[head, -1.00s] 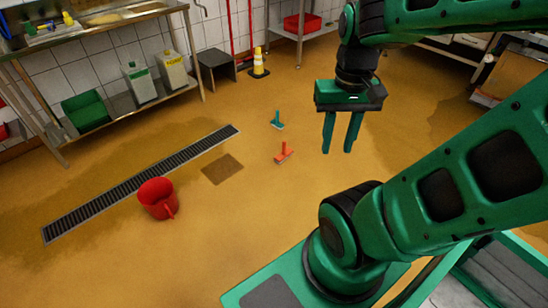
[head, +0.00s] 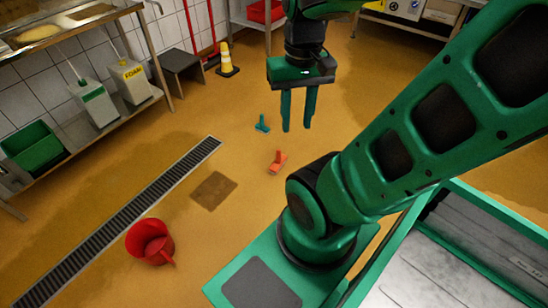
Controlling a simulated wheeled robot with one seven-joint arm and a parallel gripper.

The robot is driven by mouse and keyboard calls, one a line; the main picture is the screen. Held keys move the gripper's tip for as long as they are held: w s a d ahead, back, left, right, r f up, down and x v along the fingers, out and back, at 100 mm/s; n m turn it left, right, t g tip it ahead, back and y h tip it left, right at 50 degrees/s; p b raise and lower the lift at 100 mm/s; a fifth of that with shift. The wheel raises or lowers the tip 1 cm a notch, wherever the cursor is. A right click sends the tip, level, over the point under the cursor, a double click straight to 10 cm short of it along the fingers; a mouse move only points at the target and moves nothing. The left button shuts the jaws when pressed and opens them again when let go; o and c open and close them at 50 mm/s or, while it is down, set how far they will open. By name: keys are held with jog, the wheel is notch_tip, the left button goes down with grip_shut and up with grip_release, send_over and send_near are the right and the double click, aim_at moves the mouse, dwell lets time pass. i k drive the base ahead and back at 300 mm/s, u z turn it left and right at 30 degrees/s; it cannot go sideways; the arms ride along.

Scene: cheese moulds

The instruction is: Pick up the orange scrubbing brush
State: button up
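The orange scrubbing brush (head: 278,161) lies on the wet ochre floor near the middle of the head view. A teal brush of similar shape (head: 262,124) lies a little farther back and to its left. My gripper (head: 296,128) hangs pointing down, to the upper right of the orange brush in the picture. Its two green fingers are apart with nothing between them. It looks well above the floor and does not touch either brush. Its exact height cannot be told.
A brown floor patch (head: 214,190) lies left of the orange brush. A dark stool (head: 182,70) and yellow cone (head: 227,60) stand behind. The floor around the brushes is clear.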

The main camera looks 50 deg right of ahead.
aim_at(278, 159)
jog(key=z, duration=0.45)
jog(key=i, duration=1.1)
jog(key=z, duration=0.8)
jog(key=i, duration=0.4)
jog(key=z, duration=0.25)
